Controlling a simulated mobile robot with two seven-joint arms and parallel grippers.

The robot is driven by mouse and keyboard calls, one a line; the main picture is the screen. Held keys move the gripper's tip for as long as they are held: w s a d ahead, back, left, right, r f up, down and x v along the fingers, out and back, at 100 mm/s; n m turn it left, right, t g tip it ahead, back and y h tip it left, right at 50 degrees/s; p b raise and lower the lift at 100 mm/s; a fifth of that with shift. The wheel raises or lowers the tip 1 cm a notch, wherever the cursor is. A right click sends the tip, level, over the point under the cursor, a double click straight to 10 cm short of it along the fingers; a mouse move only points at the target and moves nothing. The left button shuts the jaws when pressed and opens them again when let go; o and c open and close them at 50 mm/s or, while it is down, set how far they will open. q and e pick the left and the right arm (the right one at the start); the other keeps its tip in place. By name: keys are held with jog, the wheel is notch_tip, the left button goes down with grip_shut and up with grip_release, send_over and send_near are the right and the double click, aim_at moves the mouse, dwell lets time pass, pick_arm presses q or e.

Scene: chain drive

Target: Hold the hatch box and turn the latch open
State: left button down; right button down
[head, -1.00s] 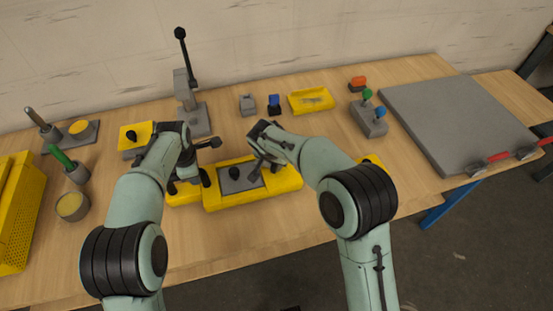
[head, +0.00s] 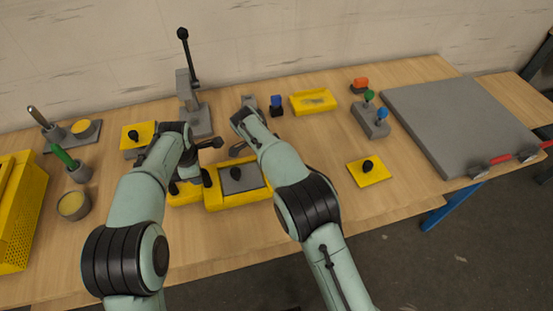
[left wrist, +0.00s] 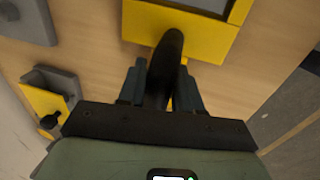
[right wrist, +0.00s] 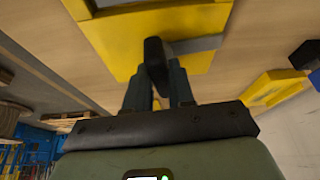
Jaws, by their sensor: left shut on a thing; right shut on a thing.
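The hatch box (head: 232,202) is a yellow box with a grey hatch (head: 245,184) on top and a black knob (head: 235,173) on the hatch. My left gripper (head: 192,182) is shut on the dark handle (left wrist: 168,58) at the box's left end. In the left wrist view, the handle stands between the fingers over the box's yellow part (left wrist: 195,38). My right gripper (head: 239,151) is at the box's back edge. It is shut on the latch's dark grip (right wrist: 155,52), whose grey bar (right wrist: 200,44) lies over the box's yellow top (right wrist: 120,55). My right arm hides part of the box's back.
A yellow plate with a black knob (head: 369,171) lies to the right. A yellow tray (head: 313,101), a blue-topped part (head: 276,104) and a lever stand (head: 197,120) are behind.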

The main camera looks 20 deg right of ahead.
jog(key=shift+m, duration=0.6)
jog(key=c, duration=1)
grip_release()
jog(key=shift+c, duration=0.2)
jog(key=shift+r, duration=0.1)
notch_tip(320, 180, up, 10)
pick_arm(q)
jog(key=c, duration=0.7)
grip_release()
jog(key=shift+r, duration=0.1)
